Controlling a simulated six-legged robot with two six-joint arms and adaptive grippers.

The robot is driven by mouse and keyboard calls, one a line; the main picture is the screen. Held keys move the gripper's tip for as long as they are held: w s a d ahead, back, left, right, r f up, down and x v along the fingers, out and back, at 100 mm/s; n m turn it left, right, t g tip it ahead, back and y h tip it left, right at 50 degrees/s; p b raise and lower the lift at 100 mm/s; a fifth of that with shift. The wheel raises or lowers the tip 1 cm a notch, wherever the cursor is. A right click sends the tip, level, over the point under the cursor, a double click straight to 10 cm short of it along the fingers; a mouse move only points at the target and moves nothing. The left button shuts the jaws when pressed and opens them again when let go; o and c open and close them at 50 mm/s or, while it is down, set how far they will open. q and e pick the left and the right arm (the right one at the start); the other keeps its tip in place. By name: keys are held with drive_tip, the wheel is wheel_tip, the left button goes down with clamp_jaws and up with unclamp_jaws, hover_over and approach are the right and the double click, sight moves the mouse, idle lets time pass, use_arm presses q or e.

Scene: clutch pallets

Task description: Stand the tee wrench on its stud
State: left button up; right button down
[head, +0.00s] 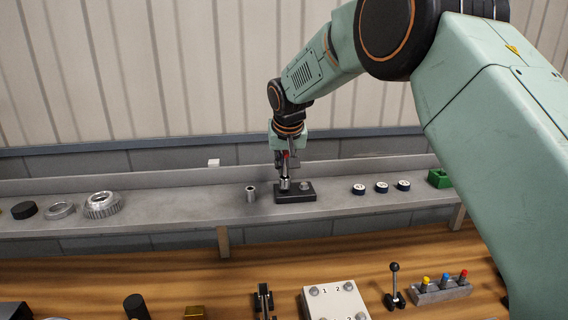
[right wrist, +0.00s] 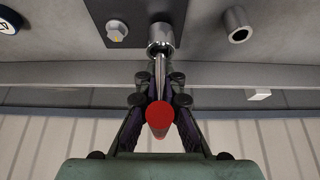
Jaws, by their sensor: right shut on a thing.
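The tee wrench (head: 284,183) is upright, its silver socket end at the left part of a dark block (head: 312,194) on the grey shelf. In the right wrist view its red grip end (right wrist: 159,116) faces the camera, with a silver shaft and socket (right wrist: 161,37) beyond. My right gripper (head: 285,160) is shut on the wrench; its fingers (right wrist: 158,88) press on both sides. The socket's lower end covers whatever is under it, so I cannot tell whether it sits on a stud. Another stud (right wrist: 117,31) shows bare on the block. My left gripper is not in view.
A hollow metal cylinder (head: 251,194) stands left of the block. Several blue-and-white round parts (head: 381,187) and a green block (head: 439,178) are to the right. Rings and a gear (head: 102,205) lie at the left. A wooden bench in front holds a numbered plate (head: 335,302).

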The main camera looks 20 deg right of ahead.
drive_tip(key=shift+f, duration=0.35)
idle(0.3)
drive_tip(key=c, duration=1.4)
unclamp_jaws()
drive_tip(key=shift+o, duration=0.3)
drive_tip(key=o, duration=0.3)
drive_tip(key=shift+r, duration=0.1)
